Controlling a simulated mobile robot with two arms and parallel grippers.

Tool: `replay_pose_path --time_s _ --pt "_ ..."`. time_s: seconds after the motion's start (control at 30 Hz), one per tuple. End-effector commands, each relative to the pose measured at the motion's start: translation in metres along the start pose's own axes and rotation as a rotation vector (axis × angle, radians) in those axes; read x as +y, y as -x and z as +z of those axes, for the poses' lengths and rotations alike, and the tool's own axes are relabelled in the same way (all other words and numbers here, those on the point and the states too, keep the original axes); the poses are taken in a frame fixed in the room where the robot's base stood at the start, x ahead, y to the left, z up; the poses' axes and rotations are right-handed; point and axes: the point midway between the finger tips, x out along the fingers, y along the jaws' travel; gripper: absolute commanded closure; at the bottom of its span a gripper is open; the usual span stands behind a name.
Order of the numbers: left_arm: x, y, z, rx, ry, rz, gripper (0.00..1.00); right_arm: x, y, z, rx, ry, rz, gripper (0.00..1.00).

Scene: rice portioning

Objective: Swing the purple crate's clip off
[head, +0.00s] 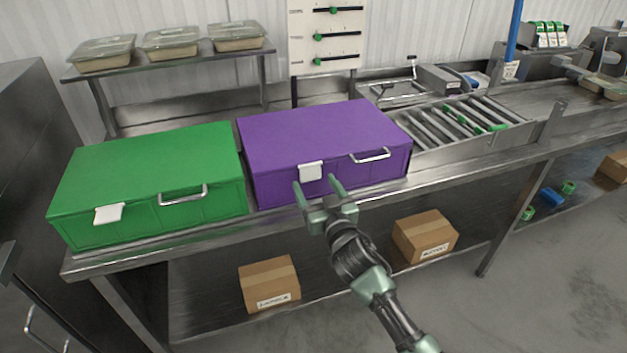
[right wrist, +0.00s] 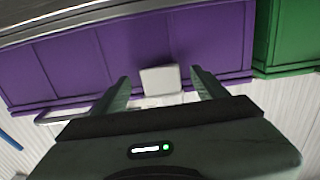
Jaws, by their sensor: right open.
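The purple crate (head: 320,135) stands closed on the steel table, with a metal handle (head: 370,156) on the right of its front. Its white clip (head: 311,171) lies over the front, left of the handle. My right gripper (head: 316,187) is open in front of the clip, its fingers pointing at the crate's front. In the right wrist view the clip (right wrist: 160,79) shows between the two spread fingers (right wrist: 158,86), and the purple front (right wrist: 90,65) fills the space behind. Whether the fingers touch the clip cannot be told. My left gripper is not in view.
A green crate (head: 150,175) with its own white clip (head: 109,213) stands close to the left of the purple one. The steel table edge (head: 440,168) runs below. Cardboard boxes (head: 269,284) sit on the lower shelf. A roller conveyor (head: 455,124) lies to the right.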

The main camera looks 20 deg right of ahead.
Motion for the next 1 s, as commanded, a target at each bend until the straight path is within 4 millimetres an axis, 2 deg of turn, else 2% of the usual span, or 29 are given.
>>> replay_pose_path --time_s 0.2,0.47,0.6,0.7,0.87,1.0 --pt "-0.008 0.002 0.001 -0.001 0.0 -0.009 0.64 0.0 -0.017 0.0 0.0 0.0 0.0 0.27" --pt "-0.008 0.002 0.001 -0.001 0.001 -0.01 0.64 0.0 -0.018 0.001 -0.001 0.0 0.0 0.27" --pt "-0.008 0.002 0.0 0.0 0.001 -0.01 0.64 0.0 -0.018 0.001 -0.001 0.0 0.0 0.66" --pt "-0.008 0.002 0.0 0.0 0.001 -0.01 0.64 0.0 -0.018 0.001 -0.001 0.0 0.0 0.9" --pt "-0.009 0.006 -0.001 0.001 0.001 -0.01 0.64 0.0 -0.018 -0.001 -0.007 0.0 -0.001 0.9" --pt "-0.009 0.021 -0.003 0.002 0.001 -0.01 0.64 0.0 -0.017 -0.005 -0.032 -0.001 -0.001 0.9"
